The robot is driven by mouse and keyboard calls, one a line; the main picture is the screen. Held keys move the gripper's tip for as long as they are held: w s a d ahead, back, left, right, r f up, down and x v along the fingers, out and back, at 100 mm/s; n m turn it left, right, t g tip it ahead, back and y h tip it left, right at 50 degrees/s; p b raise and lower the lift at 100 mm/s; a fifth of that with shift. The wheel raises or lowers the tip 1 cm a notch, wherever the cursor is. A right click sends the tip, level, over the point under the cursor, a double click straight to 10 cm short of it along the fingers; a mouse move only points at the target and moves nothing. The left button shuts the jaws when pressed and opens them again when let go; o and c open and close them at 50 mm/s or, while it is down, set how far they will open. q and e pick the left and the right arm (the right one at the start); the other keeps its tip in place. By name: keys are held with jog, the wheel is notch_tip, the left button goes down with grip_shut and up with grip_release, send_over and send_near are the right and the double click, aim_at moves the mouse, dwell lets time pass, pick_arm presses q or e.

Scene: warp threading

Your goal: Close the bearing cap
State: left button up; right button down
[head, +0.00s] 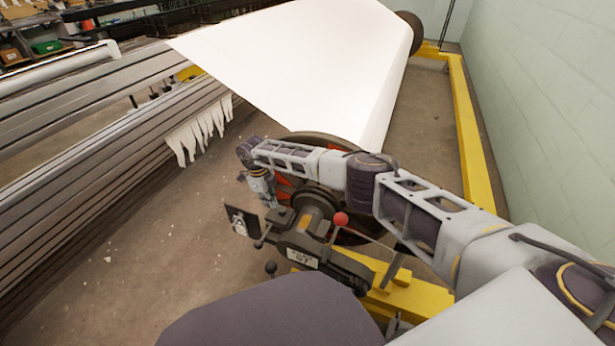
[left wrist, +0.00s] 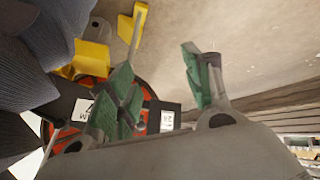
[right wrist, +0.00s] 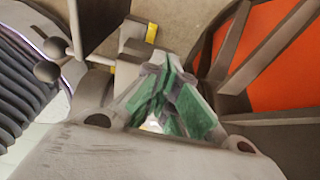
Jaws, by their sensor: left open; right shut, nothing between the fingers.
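The dark bearing housing (head: 296,238) sits around the shaft end of the large roll, with a white label on its front. A dark plate with a white label (head: 240,220) stands upright at its left; I cannot tell whether this is the cap. A red ball knob (head: 340,219) tops a lever on the right. My right gripper (head: 265,197) points down just behind the housing; its green fingers (right wrist: 163,105) are together and empty, beside the ball knobs (right wrist: 48,71). My left gripper (left wrist: 165,85) is open and empty, with the labelled housing beyond its fingers; the head view does not show it.
A white warp sheet (head: 300,60) runs over the roll behind the housing. A yellow frame (head: 462,130) stands along the right wall and below the bearing. Long grey beams (head: 100,150) lie at left. Bare floor (head: 170,245) is free between beams and bearing.

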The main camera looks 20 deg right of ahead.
pick_arm(q)
notch_tip(320, 180, up, 7)
jog(key=a+g+p, duration=0.1)
jog(key=a+p, duration=0.1)
jog(key=p, duration=0.2)
notch_tip(320, 180, down, 9)
jog(key=d+t+b, duration=0.1)
jog(key=d+b, duration=0.1)
jog(key=b, duration=0.4)
pick_arm(e)
jog(key=w+a+r, duration=0.2)
jog(key=r, duration=0.3)
jog(key=w+a+r, duration=0.3)
jog(key=r, duration=0.3)
dwell(0.3)
dwell(0.6)
